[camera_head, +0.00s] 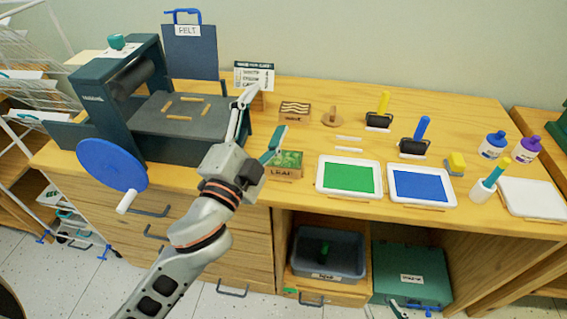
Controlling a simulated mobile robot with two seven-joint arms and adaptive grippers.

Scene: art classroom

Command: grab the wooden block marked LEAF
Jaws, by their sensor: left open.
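The wooden block marked LEAF (285,174) stands near the front edge of the table, with a green leaf-patterned top and its label facing front. My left gripper (266,111) reaches in from the lower left, open and with nothing between its fingers. One finger is beside the press bed, and the teal-tipped finger is just above and left of the LEAF block. I cannot tell whether that finger touches the block. Only a small tip of what seems to be my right gripper (408,306) shows at the bottom edge, in front of the green case.
A printing press (185,122) with a blue wheel is left of my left gripper. Another wooden block with a wavy top (294,111) stands behind the LEAF block. A green ink tray (322,187) and a blue ink tray (450,199) lie to its right.

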